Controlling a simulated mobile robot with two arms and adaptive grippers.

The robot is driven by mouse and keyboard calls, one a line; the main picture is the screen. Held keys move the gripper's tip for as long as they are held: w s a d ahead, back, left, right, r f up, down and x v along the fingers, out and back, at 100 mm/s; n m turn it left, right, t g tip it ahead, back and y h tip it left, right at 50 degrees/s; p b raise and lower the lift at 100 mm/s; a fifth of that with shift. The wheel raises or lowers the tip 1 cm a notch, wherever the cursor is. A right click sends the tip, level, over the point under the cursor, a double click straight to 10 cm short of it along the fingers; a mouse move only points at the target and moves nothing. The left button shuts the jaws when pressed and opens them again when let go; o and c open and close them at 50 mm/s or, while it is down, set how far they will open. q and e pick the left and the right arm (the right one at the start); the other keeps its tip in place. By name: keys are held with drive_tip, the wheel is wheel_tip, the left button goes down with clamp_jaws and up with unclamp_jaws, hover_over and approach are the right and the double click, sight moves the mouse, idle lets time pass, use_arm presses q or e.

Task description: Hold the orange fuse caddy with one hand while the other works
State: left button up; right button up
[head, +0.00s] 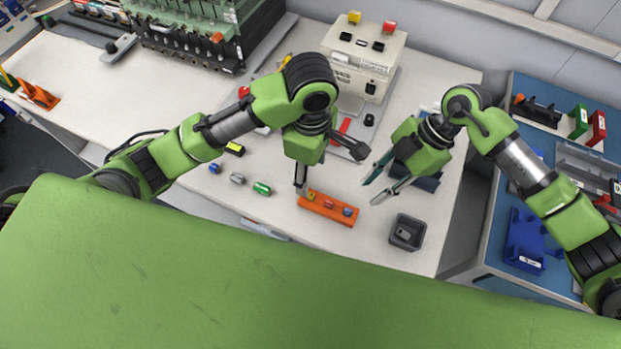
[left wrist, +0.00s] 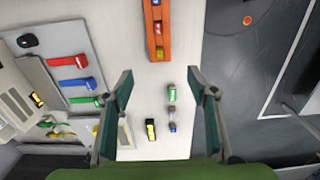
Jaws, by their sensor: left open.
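The orange fuse caddy (head: 312,206) lies on the pale table and holds a yellow, a red and a blue fuse in a row. In the left wrist view the caddy (left wrist: 148,22) is at the top, beyond my open fingertips. My left gripper (head: 301,188) is open, close by the caddy's left end in the head view.
Loose blue (head: 214,168), grey (head: 237,179) and green (head: 262,189) cylinders lie left of the caddy, with a yellow-black one (head: 234,148) behind. A dark bin (head: 407,246) stands at the right. A beige device (head: 360,65) stands behind. A blue-topped bench (head: 495,245) is further right.

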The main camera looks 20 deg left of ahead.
sight(310, 194)
use_arm(q)
wheel_tip(310, 194, down, 13)
drive_tip(key=shift+f, duration=0.15)
drive_tip(key=shift+c, duration=0.4)
drive_tip(key=c, duration=1.2)
drive_tip(key=shift+o, duration=0.2)
